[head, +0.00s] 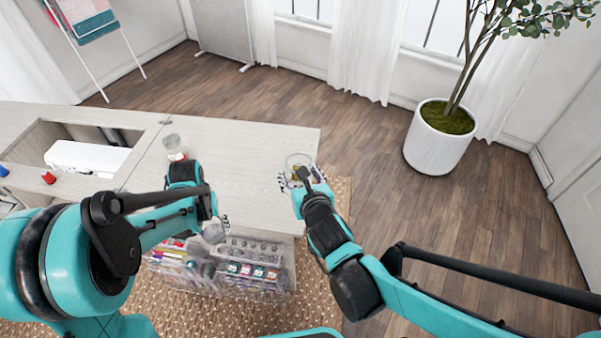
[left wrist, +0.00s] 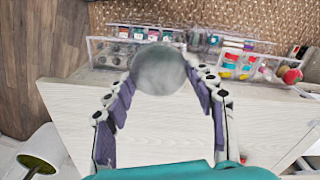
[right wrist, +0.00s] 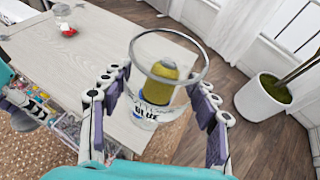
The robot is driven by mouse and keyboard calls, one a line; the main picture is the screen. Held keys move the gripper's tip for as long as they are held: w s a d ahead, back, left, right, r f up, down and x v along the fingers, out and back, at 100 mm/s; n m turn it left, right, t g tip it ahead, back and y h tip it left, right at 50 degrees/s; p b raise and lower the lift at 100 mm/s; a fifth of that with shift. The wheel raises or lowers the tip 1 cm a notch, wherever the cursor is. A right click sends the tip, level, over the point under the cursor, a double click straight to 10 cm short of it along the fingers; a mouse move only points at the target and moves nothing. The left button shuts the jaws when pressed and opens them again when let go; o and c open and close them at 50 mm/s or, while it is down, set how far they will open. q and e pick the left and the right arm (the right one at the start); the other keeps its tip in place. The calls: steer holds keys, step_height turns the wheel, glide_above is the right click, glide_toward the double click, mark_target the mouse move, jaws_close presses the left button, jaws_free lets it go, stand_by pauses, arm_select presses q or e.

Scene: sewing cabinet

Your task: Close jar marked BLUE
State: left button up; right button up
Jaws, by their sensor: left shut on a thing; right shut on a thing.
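A clear open-topped jar marked BLUE (right wrist: 148,137) is between the fingers of my right gripper (right wrist: 160,88). It holds a yellow thing (right wrist: 158,75), and its rim is uncovered. In the head view the jar (head: 299,160) is at the right edge of the cabinet top; whether it touches the top I cannot tell. My left gripper (left wrist: 161,76) is shut on a round, grey, see-through lid (left wrist: 157,68). In the head view the lid (head: 214,232) is at the table's front edge, left of and nearer than the jar.
Another clear jar (head: 173,147) with something red stands on the cabinet top (head: 245,160). A white sewing machine (head: 88,157) sits in a recess at left. Clear organisers (head: 250,270) hang at the front. A potted plant (head: 437,150) stands at right.

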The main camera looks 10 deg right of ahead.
arm_select(q)
steer(key=w+d+r+m, duration=0.3)
steer(key=w+d+r, duration=0.2)
steer(key=d+r, duration=0.3)
steer(key=w+d+r+m, duration=0.2)
steer(key=w+d+r, duration=0.3)
steer(key=r, duration=0.6)
steer(key=s+d+r+m, duration=0.3)
steer(key=s+d+r, duration=0.4)
steer(key=d+r, duration=0.6)
steer(key=shift+s+r, duration=0.15)
steer(key=shift+r, duration=0.1)
steer(key=shift+f, duration=2.05)
steer(key=shift+f, duration=0.85)
